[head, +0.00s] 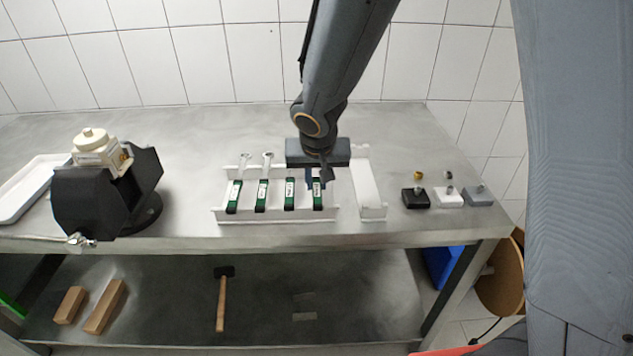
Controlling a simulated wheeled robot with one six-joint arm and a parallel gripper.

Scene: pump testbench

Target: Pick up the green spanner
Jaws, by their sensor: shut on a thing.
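Several spanners with green handles lie side by side in a white rack (275,217) on the metal table. From left to right I see a first green spanner (234,196), a second (262,195), a third (290,195) and a fourth (318,197). Silver heads show on the two left ones; the heads of the two right ones are hidden behind my gripper. My gripper (314,183) points down at the rightmost green spanner and is shut on it. That spanner still appears in line with the others at the rack; I cannot tell whether it is lifted.
A narrow white tray (370,213) stands just right of the rack. Small black, white and grey blocks (415,198) with fittings stand further right. A dark vise-like stand (95,203) with a cream pump part (95,146) is at left. A hammer (221,300) lies on the lower shelf.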

